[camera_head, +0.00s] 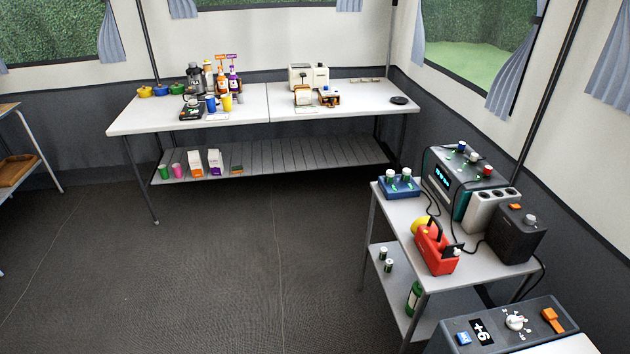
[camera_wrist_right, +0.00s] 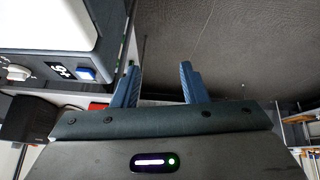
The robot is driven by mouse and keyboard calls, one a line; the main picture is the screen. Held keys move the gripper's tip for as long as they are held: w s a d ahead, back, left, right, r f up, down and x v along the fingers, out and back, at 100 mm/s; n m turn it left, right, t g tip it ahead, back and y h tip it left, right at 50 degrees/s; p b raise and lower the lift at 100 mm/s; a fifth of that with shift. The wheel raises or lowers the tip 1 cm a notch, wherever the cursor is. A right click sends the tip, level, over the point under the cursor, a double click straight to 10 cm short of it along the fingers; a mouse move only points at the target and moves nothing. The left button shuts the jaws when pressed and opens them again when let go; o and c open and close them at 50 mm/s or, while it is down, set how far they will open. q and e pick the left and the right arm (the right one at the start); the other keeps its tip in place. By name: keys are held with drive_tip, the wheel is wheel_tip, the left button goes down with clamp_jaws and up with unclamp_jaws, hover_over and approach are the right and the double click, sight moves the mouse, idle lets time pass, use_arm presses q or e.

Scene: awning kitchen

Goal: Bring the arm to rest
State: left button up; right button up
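My right gripper (camera_wrist_right: 160,85) shows in the right wrist view with two blue fingers standing well apart. Nothing is between the fingers; the dark floor lies beyond them. Neither gripper shows in the head view, so my left gripper is out of sight. In the right wrist view, a dark appliance with a white top (camera_wrist_right: 45,30) is to the left of the fingers, apart from them.
In the head view, a control box with a dial (camera_head: 510,325) is close at the lower right. Behind it is a shelved table with a red device (camera_head: 436,248) and a power unit (camera_head: 465,180). A long white table (camera_head: 255,118) stands far back. The floor (camera_head: 220,270) is clear.

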drive_tip(key=s+r+m+g+h, duration=0.1)
drive_tip(key=s+m+g, duration=0.15)
drive_tip(key=s, duration=0.35)
drive_tip(key=s+d+f+g, duration=0.1)
drive_tip(key=d+f, duration=0.1)
drive_tip(key=f, duration=1.5)
drive_tip(key=s+d+f+g, duration=0.1)
drive_tip(key=f, duration=1.6)
drive_tip(key=s+f, duration=1.4)
drive_tip(key=s, duration=0.2)
drive_tip(key=shift+d+f, duration=0.2)
drive_tip(key=shift+d, duration=0.2)
